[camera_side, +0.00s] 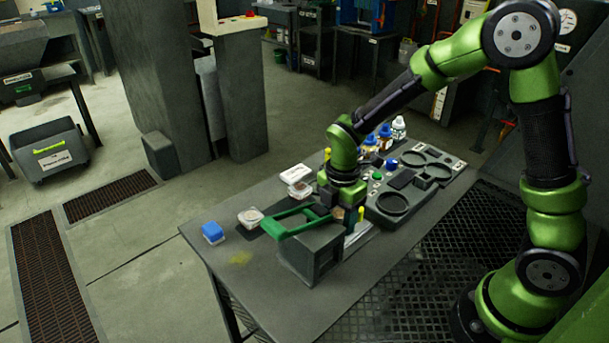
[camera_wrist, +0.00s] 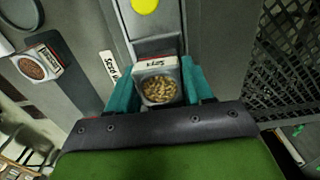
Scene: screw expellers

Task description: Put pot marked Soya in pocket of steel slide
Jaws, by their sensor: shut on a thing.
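The pot marked Soya (camera_wrist: 158,88), a small white square pot of pale beans, sits between the teal fingers of my gripper (camera_wrist: 160,92) in the wrist view. My gripper is shut on it. The steel slide (camera_wrist: 152,28) is a grey strip running away just beyond the pot, with a yellow knob (camera_wrist: 145,5). In the side view my gripper (camera_side: 338,208) is low beside the grey box with a green handle (camera_side: 312,250), near the slide (camera_side: 358,238). The slide's pocket is not clearly seen; I cannot tell whether the pot touches it.
A pot of brown seeds (camera_wrist: 32,68) is at left in the wrist view. In the side view, white pots (camera_side: 250,217) and a blue-topped pot (camera_side: 213,232) stand left of the box. A grey tray with round recesses (camera_side: 425,192) and several bottles (camera_side: 398,128) lie behind right.

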